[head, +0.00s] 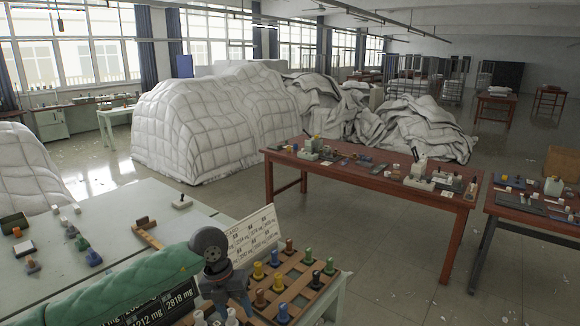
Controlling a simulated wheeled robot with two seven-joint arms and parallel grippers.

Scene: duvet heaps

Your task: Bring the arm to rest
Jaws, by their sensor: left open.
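My left gripper (224,291) is at the lower middle of the head view, below a dark grey rounded joint. It is open, and I see nothing held in it. It is close to the left side of a wooden peg rack (300,292); I cannot tell whether they touch. The rack holds several coloured pegs in green, yellow, orange and blue. A white printed card (252,236) stands tilted behind the rack. My right gripper is not in view.
A pale worktable (105,212) carries small pegs and blocks at left. Red-brown tables (400,190) with small items stand at right. White quilted heaps (215,120) fill the floor behind. Open floor lies between.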

